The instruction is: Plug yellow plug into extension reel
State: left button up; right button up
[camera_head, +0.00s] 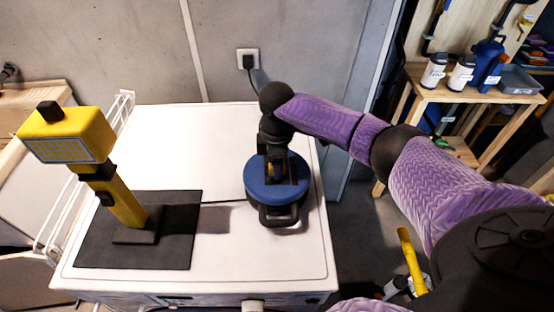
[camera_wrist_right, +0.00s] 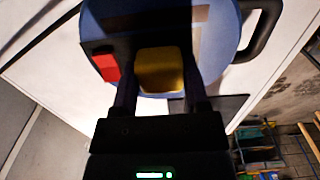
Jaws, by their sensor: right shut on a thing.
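The blue extension reel (camera_head: 262,191) stands on the white appliance top, with a black handle at its front. It also shows in the right wrist view (camera_wrist_right: 222,75), with a red switch (camera_wrist_right: 105,67) on a dark panel. My right gripper (camera_head: 274,180) is over the reel, pointing down, shut on the yellow plug (camera_wrist_right: 160,70). The plug is between the fingertips, right against or just above the reel's dark panel; I cannot tell whether it is seated. In the head view the plug is mostly hidden by the gripper. My left gripper is not in view.
A yellow work lamp (camera_head: 120,198) stands on a dark mat (camera_head: 172,252) at the left, and a dark cable runs from it towards the reel. A wall socket (camera_head: 248,60) with a black plug is behind. A wooden shelf (camera_head: 425,95) is at the right.

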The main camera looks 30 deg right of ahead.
jog(key=shift+f, duration=0.2)
jog(key=o, duration=1.3)
jog(key=shift+c, duration=0.2)
notch_tip(320, 180, up, 10)
jog(key=p, duration=0.3)
